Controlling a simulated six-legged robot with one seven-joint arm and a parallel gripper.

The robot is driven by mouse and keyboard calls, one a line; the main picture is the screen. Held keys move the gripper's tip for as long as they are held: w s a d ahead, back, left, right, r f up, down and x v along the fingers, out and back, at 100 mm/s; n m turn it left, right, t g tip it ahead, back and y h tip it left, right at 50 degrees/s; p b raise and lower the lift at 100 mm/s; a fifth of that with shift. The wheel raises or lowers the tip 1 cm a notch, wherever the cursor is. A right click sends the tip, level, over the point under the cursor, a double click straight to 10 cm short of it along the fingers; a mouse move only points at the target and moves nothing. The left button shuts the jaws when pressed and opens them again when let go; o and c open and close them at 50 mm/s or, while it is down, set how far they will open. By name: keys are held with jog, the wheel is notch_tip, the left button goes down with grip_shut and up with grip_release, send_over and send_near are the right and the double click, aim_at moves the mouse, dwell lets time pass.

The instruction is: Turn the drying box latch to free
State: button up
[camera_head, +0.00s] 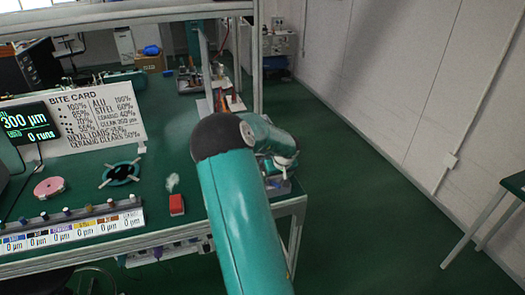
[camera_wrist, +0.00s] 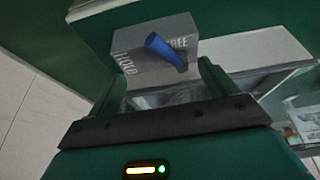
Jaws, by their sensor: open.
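The drying box latch is a blue lever (camera_wrist: 160,47) on a grey block (camera_wrist: 140,66) in the wrist view. The word FREE is printed at the block's upper right, and another word, hard to read, runs down its left side. The lever leans to the upper left, between the two words. My gripper (camera_wrist: 163,82) is open, with its fingers apart below the block and nothing seen between them. The lever appears ahead of the fingertips, apart from them. In the head view my arm hides most of the latch area at the bench's right end.
A green bench (camera_head: 150,188) carries a bite card (camera_head: 95,122), a pink disc (camera_head: 48,187), a red block (camera_head: 176,205) and a row of knobs (camera_head: 75,213). A shelf post (camera_head: 257,60) stands close behind my arm. Open floor (camera_head: 370,220) lies to the right.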

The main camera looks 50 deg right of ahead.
jog(key=v, duration=1.4)
jog(key=shift+w, duration=0.2)
